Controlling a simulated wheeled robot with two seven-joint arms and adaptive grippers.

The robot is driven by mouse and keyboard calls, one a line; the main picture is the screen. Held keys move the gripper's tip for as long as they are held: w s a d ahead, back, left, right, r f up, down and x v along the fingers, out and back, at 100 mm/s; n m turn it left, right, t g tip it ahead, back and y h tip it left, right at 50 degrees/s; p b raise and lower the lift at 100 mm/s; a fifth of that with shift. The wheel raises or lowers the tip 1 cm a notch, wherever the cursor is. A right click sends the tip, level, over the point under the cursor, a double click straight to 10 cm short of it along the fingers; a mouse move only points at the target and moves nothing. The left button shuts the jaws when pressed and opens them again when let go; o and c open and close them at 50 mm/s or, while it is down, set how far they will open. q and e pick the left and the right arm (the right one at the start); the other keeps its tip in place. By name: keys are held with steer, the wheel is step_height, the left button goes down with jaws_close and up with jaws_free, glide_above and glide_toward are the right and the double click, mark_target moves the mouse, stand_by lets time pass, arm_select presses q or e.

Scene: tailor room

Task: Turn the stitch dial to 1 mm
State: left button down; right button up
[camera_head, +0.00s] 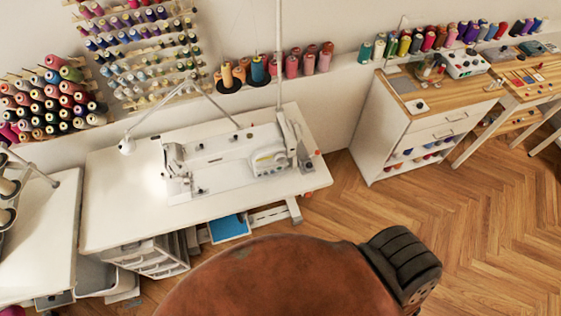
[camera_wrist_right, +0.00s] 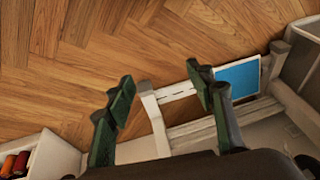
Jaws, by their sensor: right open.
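A white sewing machine (camera_head: 250,158) stands on a white table (camera_head: 110,215) in the head view. The stitch dial cannot be made out for certain at this size. My right gripper (camera_wrist_right: 160,92) shows only in the right wrist view. Its two dark green fingers are wide apart with nothing between them. Behind them are the wood floor and a white metal frame, so it is away from the machine, which is not in that view. My left gripper is in neither view.
A brown rounded surface (camera_head: 280,280) and a black ribbed part (camera_head: 402,256) are in front of the table. A thin lamp arm (camera_head: 210,98) reaches over the table. A wooden-topped cabinet (camera_head: 445,98) stands right. A blue panel (camera_wrist_right: 238,77) lies low by the frame. The floor (camera_head: 440,240) at right is clear.

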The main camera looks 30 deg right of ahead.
mark_target(281, 159)
steer(key=w+a+r+m+t+y+b, duration=0.1)
steer(key=w+a+r+m+t, duration=0.25)
steer(key=w+r, duration=0.7)
steer(key=w+a+r+m+t+y, duration=0.25)
steer(key=w+r+m+t, duration=0.2)
steer(key=w+r, duration=0.6)
step_height(281, 159, up, 16)
steer(key=w+a+m+t, duration=0.3)
steer(key=m, duration=0.2)
step_height(281, 159, up, 9)
steer(key=w+d+m+t+h, duration=0.2)
steer(key=d+m+t, duration=0.1)
steer(key=m, duration=0.5)
steer(key=d+m+h, duration=0.6)
steer(key=m+h, duration=0.1)
steer(key=m, duration=0.5)
steer(key=p+x, duration=0.1)
steer(key=x, duration=0.5)
steer(key=shift+w, duration=0.35)
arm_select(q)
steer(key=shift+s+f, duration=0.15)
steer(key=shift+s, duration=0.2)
